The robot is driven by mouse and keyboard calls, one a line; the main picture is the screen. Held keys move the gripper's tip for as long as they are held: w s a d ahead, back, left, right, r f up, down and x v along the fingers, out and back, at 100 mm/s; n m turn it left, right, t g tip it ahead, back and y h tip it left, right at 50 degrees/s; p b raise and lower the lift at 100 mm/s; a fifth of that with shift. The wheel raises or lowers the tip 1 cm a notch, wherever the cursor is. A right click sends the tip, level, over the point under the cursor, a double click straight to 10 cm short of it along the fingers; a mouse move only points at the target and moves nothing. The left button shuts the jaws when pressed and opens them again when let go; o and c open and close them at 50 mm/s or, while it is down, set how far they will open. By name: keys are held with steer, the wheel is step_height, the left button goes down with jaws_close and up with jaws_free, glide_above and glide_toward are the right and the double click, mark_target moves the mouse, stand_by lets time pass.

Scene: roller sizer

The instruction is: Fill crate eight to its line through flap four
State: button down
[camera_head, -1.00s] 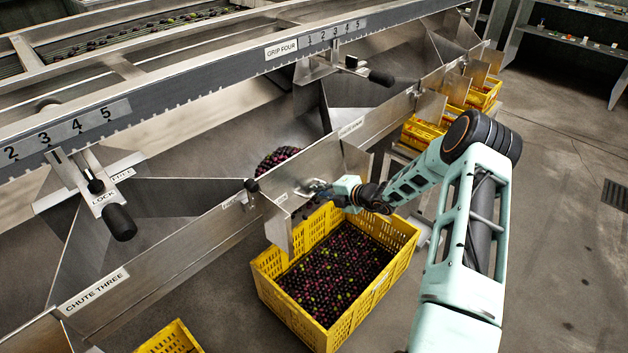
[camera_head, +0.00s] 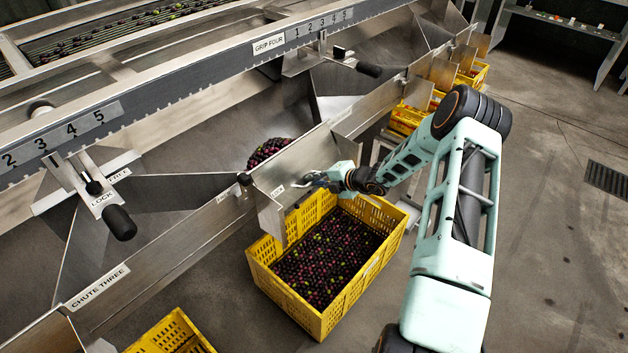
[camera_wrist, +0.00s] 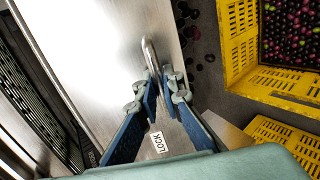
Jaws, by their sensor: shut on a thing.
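A yellow slatted crate (camera_head: 292,298) stands on the floor below the chute mouth. Dark red, purple and green fruit (camera_head: 330,262) lies in it, below the rim; I cannot make out a line or number on it. It also shows at the upper right of the wrist view (camera_wrist: 236,40). A metal flap (camera_head: 296,162) with a LOCK label stands at the chute mouth. My gripper (camera_head: 316,180) is shut on its bar handle (camera_wrist: 149,52), the fingers around the handle's near end. A heap of fruit (camera_head: 268,151) lies in the chute behind the flap.
A second yellow crate (camera_head: 172,334) stands at the bottom left, near CHUTE THREE. More yellow crates (camera_head: 408,118) stand behind my arm. A lever with a black knob (camera_head: 368,70) hangs under the GRIP FOUR rail. A few loose fruits (camera_wrist: 208,58) lie on the floor beside the crate.

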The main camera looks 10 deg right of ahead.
steer(key=shift+d, duration=0.1)
steer(key=c, duration=2.3)
jaws_free()
steer(key=shift+c, duration=0.2)
steer(key=v, duration=1.2)
steer(key=shift+s+f, duration=0.1)
stand_by(0.8)
